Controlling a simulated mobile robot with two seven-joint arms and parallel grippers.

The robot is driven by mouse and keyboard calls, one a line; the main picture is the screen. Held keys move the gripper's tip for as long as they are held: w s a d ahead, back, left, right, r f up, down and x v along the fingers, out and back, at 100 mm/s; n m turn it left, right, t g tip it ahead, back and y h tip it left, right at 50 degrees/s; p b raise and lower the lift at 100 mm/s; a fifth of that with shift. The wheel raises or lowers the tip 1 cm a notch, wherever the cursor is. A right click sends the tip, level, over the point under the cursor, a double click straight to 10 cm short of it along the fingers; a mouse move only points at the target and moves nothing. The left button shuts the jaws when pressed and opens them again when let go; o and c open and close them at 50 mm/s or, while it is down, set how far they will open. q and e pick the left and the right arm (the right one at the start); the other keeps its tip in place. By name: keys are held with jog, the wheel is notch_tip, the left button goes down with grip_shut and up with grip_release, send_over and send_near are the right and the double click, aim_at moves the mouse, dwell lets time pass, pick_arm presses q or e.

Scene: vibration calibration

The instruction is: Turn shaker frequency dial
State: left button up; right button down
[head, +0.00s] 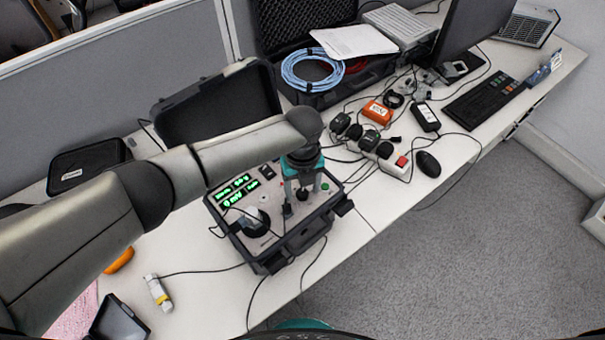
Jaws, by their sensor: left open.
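The shaker (275,250) is a dark open case with a light grey panel, standing on the white desk. Its panel carries a green lit display (237,190), a black round mount (257,222) with a small pale sensor on it, and a green button (325,186). A small black knob, likely the frequency dial (302,195), shows on the right half of the panel. My left gripper (302,192) points down over it with its fingers apart, one on each side in the picture. I cannot tell whether they touch it. The right gripper is out of view.
The shaker's raised lid (218,108) stands behind. Cables run over the desk (205,290). A power strip (393,168), an orange box (377,112), a mouse (428,163) and a foam-lined case (345,90) with a blue cable coil (312,70) lie to the right.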

aim_at(303, 193)
pick_arm(q)
notch_tip(303, 193, up, 15)
jog(key=p, duration=0.1)
dwell(0.3)
dwell(0.4)
